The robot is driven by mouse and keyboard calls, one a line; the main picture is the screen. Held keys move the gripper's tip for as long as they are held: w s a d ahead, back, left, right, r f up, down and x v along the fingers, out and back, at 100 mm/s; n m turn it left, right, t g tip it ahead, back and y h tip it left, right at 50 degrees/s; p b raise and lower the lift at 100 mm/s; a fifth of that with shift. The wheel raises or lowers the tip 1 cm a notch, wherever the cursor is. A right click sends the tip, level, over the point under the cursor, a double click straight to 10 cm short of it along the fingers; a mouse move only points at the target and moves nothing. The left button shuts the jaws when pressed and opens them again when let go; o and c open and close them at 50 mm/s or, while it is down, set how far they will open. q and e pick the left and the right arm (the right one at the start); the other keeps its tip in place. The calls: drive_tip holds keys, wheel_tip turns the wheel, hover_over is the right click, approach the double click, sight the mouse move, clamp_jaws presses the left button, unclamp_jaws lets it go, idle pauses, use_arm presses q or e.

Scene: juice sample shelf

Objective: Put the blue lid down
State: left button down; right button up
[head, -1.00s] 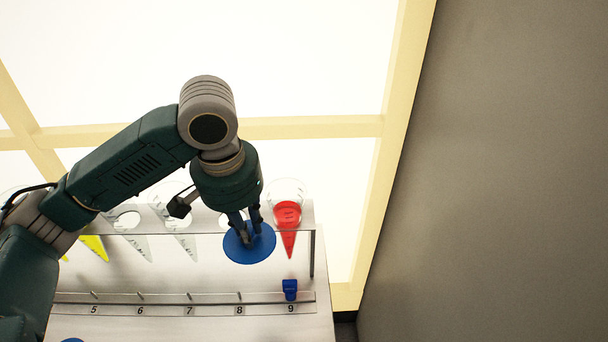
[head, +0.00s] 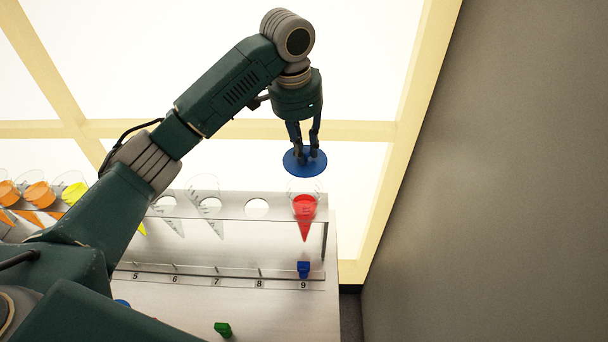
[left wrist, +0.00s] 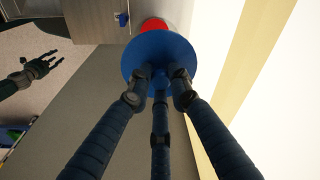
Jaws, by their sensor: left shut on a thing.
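The blue lid (head: 292,164) is a round disc held in the fingers of my left gripper (head: 309,153). In the head view it appears just above the rim of the cone of red juice (head: 304,206) at the rack's right end, near number 9. I cannot tell the exact gap. In the left wrist view the lid (left wrist: 157,43) lies at the fingertips and partly covers the red juice (left wrist: 154,24). My right gripper (left wrist: 45,66) shows at the left of the left wrist view, fingers spread and empty.
The clear rack (head: 240,214) has empty cones and an open hole left of the red one. Orange and yellow cones stand farther left. A blue clip (head: 303,269) sits at number 9; a green clip (head: 222,328) lies on the counter. A grey wall (head: 490,170) stands at right.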

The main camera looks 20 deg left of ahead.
use_arm(q)
wheel_tip(320, 180, down, 5)
drive_tip(key=shift+s+f+p, duration=0.1)
drive_tip(key=shift+f+p, duration=0.1)
drive_tip(key=shift+p, duration=0.45)
wheel_tip(320, 180, down, 4)
drive_tip(key=shift+f+p, duration=0.2)
drive_tip(key=shift+p, duration=0.5)
drive_tip(key=c, duration=1.6)
unclamp_jaws()
drive_tip(key=shift+f, duration=0.1)
